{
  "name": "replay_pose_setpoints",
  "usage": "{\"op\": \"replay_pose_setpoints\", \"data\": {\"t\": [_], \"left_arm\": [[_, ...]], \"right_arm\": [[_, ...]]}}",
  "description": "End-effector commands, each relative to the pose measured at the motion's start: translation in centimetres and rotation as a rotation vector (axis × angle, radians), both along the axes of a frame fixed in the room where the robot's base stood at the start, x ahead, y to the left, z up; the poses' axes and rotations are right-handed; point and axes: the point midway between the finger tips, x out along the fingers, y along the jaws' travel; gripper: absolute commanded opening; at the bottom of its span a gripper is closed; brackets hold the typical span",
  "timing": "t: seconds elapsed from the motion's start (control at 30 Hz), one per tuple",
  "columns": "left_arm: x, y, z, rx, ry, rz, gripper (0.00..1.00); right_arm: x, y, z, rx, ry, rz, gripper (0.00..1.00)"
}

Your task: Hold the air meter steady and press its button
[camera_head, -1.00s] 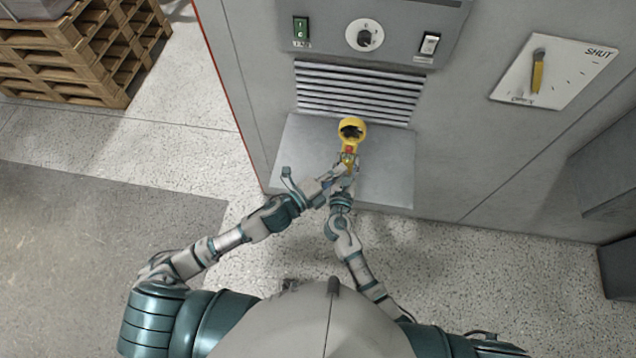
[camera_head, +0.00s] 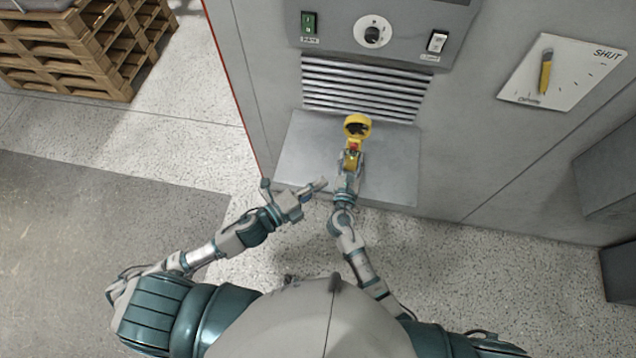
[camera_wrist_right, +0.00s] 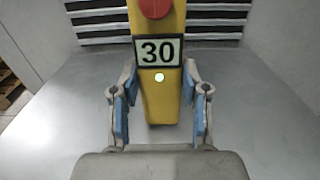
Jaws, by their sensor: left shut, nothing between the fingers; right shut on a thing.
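The yellow air meter (camera_head: 357,127) is above the grey shelf, with a round ring-like head at its far end and a red button on its body. In the right wrist view the meter's body (camera_wrist_right: 158,100) shows a display reading 30, a small lit light below it, and the red button (camera_wrist_right: 155,8) cut off at the top edge. My right gripper (camera_head: 352,164) is shut on the lower body, its blue-padded fingers (camera_wrist_right: 158,103) on both sides. My left gripper (camera_head: 322,184) is shut and empty, to the left of the meter and apart from it.
The grey shelf (camera_head: 400,165) juts from a grey cabinet below a louvred vent (camera_head: 362,88). A panel with switches and a knob (camera_head: 372,34) is above. A plate with a yellow lever (camera_head: 545,75) is at right. Wooden pallets (camera_head: 75,60) stand at far left.

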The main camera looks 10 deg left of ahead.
Motion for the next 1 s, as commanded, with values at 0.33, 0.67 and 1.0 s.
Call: {"op": "replay_pose_setpoints", "data": {"t": [0.33, 0.67, 1.0], "left_arm": [[0.0, 0.0, 0.0, 0.000, 0.000, 0.000, 0.00], [-0.1, 0.0, 0.0, -0.001, -0.001, 0.000, 0.00], [-0.1, 0.0, 0.0, -0.001, -0.001, 0.000, 0.00]], "right_arm": [[0.0, -0.2, -0.4, -0.003, 0.006, -0.003, 0.74], [-0.2, 0.0, -0.1, -0.001, 0.002, -0.001, 0.74], [-6.2, -0.1, -0.3, -0.002, 0.005, -0.001, 0.74]]}}
